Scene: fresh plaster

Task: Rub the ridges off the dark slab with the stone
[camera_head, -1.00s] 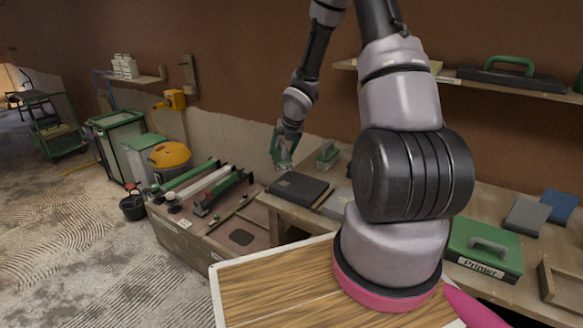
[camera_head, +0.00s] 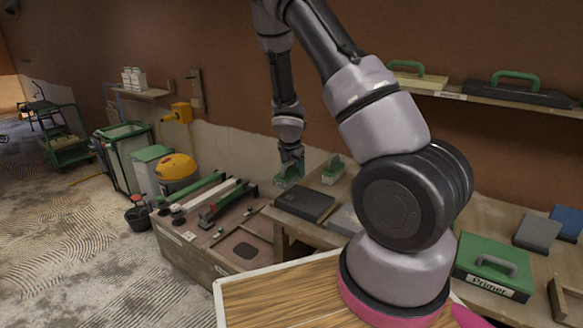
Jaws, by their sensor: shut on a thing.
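The dark slab (camera_head: 306,202) lies flat on the wooden bench, left of my arm's base. Ridges on it are too small to make out. My gripper (camera_head: 290,172) is above the slab's far left edge, shut on a small block with green on it, which I take to be the stone (camera_head: 287,183). The fingers and the distance hide much of the stone. I cannot tell whether it touches the slab; it appears just behind the slab's far edge.
A green-handled block (camera_head: 333,170) stands on the bench right of my gripper. A grey slab (camera_head: 346,219) lies right of the dark slab, partly hidden by my arm. A low crate (camera_head: 180,240) with several long tools stands left. A green Primer case (camera_head: 492,266) is at right.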

